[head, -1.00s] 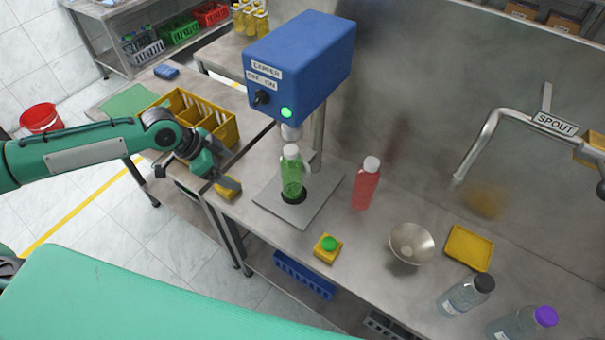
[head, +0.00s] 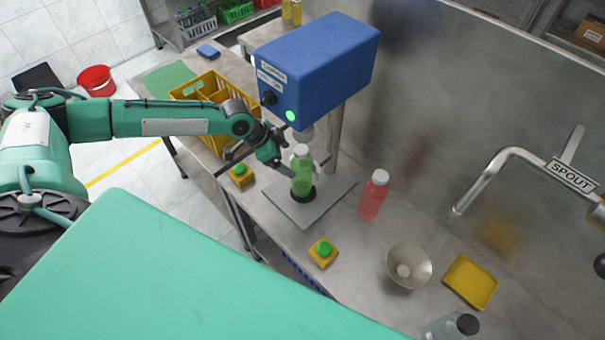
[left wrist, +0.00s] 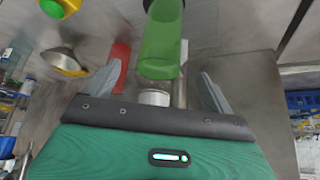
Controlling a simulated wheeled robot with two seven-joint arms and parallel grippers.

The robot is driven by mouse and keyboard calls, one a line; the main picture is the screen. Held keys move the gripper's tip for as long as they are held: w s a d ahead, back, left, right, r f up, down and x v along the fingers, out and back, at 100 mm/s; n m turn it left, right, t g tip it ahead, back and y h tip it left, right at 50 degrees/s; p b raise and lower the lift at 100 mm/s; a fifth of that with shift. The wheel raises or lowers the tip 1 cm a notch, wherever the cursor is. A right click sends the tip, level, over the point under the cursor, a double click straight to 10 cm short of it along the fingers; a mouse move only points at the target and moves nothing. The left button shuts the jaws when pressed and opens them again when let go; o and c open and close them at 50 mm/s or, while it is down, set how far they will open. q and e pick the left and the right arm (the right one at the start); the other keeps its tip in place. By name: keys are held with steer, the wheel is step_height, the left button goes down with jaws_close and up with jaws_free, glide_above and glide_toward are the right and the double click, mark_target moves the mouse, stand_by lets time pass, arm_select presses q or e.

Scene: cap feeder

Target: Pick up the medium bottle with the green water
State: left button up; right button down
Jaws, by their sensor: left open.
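The bottle with green water (head: 302,178) stands upright under the capper (head: 318,62), on its grey base plate (head: 325,205), and has a white cap. My left gripper (head: 287,163) is open beside the bottle's left side, close to its upper part. In the left wrist view the green bottle (left wrist: 161,42) shows in the gap between the two spread fingers of the left gripper (left wrist: 158,90). I cannot tell whether a finger touches it. My right gripper is not in view.
A red bottle (head: 374,195) stands just right of the plate. Yellow-based green buttons (head: 323,252) sit in front and at left. A funnel (head: 409,267), a yellow tray (head: 470,282) and a spout (head: 510,160) are at right. A yellow crate (head: 205,92) is behind my arm.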

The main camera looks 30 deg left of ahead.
mark_target(292, 159)
arm_select(q)
steer(key=shift+d+f, duration=0.2)
steer(key=shift+f, duration=0.05)
steer(key=p+x, duration=0.1)
steer(key=x, duration=0.1)
steer(key=p+x, duration=0.1)
steer(key=p, duration=0.1)
steer(key=shift+w+d+f, duration=0.2)
steer(key=shift+w+d, duration=0.1)
steer(key=shift+w, duration=0.1)
steer(key=shift+w+d+f, duration=0.15)
steer(key=shift+d+f, duration=0.05)
steer(key=shift+f, duration=0.25)
steer(key=c, duration=1.9)
jaws_close()
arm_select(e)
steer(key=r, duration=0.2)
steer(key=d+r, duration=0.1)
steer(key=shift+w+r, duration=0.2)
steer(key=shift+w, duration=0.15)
